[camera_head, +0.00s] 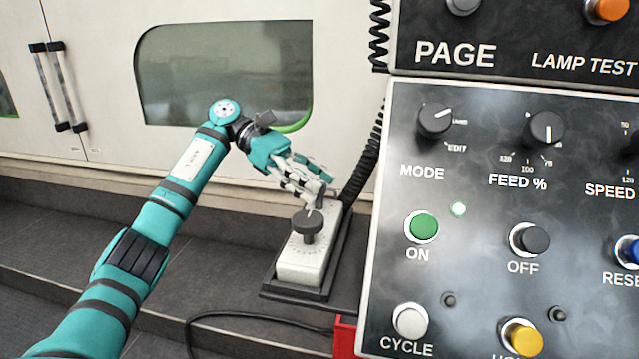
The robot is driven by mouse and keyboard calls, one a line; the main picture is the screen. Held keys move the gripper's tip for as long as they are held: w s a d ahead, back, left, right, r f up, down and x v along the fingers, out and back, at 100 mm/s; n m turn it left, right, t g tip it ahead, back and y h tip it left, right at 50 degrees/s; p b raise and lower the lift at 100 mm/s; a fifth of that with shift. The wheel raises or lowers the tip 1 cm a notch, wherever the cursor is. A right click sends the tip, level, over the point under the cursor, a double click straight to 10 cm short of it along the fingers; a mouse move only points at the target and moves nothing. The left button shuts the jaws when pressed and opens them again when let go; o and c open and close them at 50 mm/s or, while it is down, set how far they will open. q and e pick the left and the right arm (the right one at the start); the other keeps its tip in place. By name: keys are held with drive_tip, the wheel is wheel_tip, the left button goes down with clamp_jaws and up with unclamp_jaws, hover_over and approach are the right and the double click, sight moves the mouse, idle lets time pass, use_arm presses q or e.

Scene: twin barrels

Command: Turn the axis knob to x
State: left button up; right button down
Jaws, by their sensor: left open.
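A pale handheld control box (299,268) lies in a dark holder left of the big panel. A dark round knob (307,225) stands on its face, with a ring of small marks around it that I cannot read. Which mark the knob points to cannot be told. My left gripper (312,197) is open, just above and behind the dark knob, by the box's upper end. Whether a finger touches the box or a second knob there cannot be told, as the fingers hide that part. My right gripper is not in view.
The control panel (480,200) with MODE (436,119) and FEED % (546,128) knobs and several buttons fills the right side. A black coiled cable (365,150) runs beside it. A machine door with a window (225,72) stands behind. Dark tiled steps lie below.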

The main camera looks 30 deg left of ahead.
use_arm(q)
drive_tip(key=v, duration=0.6)
drive_tip(key=shift+a, duration=0.15)
idle(0.3)
